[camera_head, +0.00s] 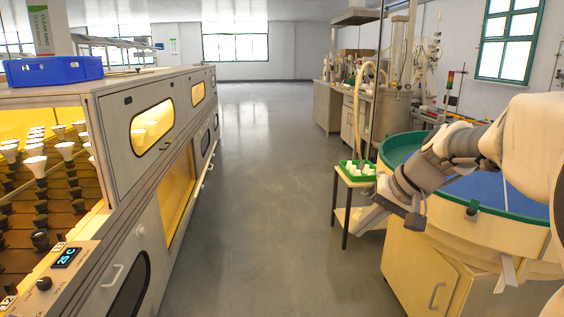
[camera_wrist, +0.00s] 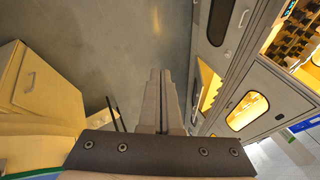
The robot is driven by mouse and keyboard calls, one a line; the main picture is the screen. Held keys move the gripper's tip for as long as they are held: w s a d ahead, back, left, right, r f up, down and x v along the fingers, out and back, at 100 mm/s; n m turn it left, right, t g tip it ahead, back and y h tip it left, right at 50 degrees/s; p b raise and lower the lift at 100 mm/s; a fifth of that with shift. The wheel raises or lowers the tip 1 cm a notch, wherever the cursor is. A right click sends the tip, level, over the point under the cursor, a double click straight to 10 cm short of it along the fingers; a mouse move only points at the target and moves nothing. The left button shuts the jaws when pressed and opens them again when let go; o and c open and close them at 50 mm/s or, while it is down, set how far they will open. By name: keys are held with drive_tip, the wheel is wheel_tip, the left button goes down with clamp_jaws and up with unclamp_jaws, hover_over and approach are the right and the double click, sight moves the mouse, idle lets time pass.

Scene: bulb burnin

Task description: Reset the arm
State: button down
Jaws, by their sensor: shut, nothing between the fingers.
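My arm reaches in from the right side of the head view, over the round green-rimmed table. My gripper (camera_head: 372,219) hangs at its end, pointing down and left beside the table's edge, in the air over the aisle. In the wrist view my gripper (camera_wrist: 158,78) shows with its two fingers side by side, shut and with nothing between them. It points over bare grey floor and touches nothing that I can see.
A cabinet (camera_head: 150,120) with lit bulbs in its bays and a blue bin (camera_head: 52,71) on top stands at left. A green tray (camera_head: 358,172) with white items sits on a small stand near my gripper. The round table (camera_head: 480,220) is at right. The aisle floor (camera_head: 262,190) is clear.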

drive_tip(key=s+a+r+n+h, duration=0.2)
drive_tip(key=s+a+n+h, duration=0.3)
drive_tip(key=s, duration=0.6)
drive_tip(key=s+d+f+m+t, duration=0.1)
drive_tip(key=s+f, duration=0.2)
drive_tip(key=s, duration=0.3)
drive_tip(key=s+d+f+m, duration=0.1)
drive_tip(key=s+d+f, duration=0.1)
drive_tip(key=s, duration=0.4)
wheel_tip(320, 180, up, 27)
drive_tip(key=p, duration=2.7)
drive_tip(key=shift+a+r, duration=0.15)
drive_tip(key=shift+a, duration=0.05)
drive_tip(key=shift+w+d+m, duration=0.1)
drive_tip(key=shift+d+m, duration=0.1)
drive_tip(key=shift+m, duration=0.1)
